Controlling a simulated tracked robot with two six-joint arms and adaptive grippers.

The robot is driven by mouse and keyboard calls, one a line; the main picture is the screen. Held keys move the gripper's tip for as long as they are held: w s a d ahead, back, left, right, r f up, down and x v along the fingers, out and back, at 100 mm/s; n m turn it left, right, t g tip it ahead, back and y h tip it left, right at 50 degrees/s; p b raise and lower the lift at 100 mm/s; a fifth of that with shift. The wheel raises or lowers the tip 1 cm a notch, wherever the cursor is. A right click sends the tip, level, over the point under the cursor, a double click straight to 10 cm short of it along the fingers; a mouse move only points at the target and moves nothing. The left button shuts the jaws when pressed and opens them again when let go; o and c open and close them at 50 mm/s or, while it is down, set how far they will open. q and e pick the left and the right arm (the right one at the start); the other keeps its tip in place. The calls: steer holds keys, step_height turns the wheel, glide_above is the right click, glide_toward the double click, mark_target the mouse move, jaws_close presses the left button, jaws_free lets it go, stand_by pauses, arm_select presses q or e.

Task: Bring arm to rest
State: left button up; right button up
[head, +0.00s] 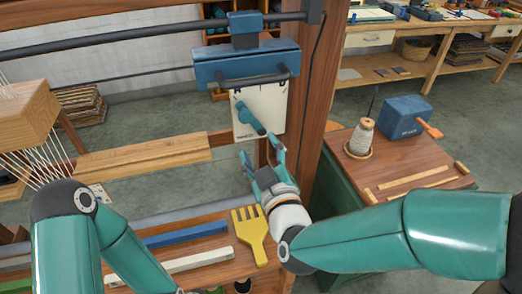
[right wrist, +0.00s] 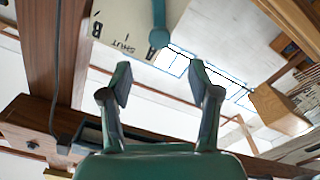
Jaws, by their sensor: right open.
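My right arm reaches in from the right in the head view, and its gripper (head: 263,160) is open and empty. It is just below a cream plate with a teal lever (head: 250,120), in front of the wooden frame. In the right wrist view the gripper's two fingers (right wrist: 160,75) stand apart with nothing between them. The plate (right wrist: 120,25) there shows the letters A and B, and the lever's rounded end (right wrist: 160,36) lies beyond the fingertips, apart from them. My left arm (head: 75,235) shows at the lower left; its gripper is out of view.
A thick wooden post (head: 325,110) stands just right of the gripper. A yellow fork-shaped tool (head: 250,235), a blue bar (head: 185,235) and a white bar (head: 195,260) lie on the bench below. A cabinet to the right holds a thread cone (head: 362,135) and a blue box (head: 405,117).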

steer(key=shift+s, duration=0.1)
stand_by(0.4)
steer(key=s+d+f+m+g+h, duration=0.1)
steer(key=d+f+g, duration=0.15)
steer(key=f, duration=0.55)
steer(key=s+d+f+m+g+p, duration=0.1)
steer(key=d+f+m+g, duration=0.15)
steer(key=f, duration=0.45)
steer(key=s+d+f+m+g+h, duration=0.1)
steer(key=d+f+g, duration=0.15)
steer(key=f, duration=0.55)
steer(key=s+d+f+m+g, duration=0.2)
steer(key=s+f+m+g, duration=0.1)
steer(key=s+f, duration=0.5)
steer(key=s+d+f+m+g+y, duration=0.1)
steer(key=s+d+f+m+g, duration=0.1)
steer(key=s+f+g, duration=0.4)
steer(key=s+f+m+p, duration=0.1)
steer(key=s+f, duration=0.2)
steer(key=s, duration=0.1)
steer(key=shift+s+d+m, duration=0.2)
steer(key=shift+m, duration=0.15)
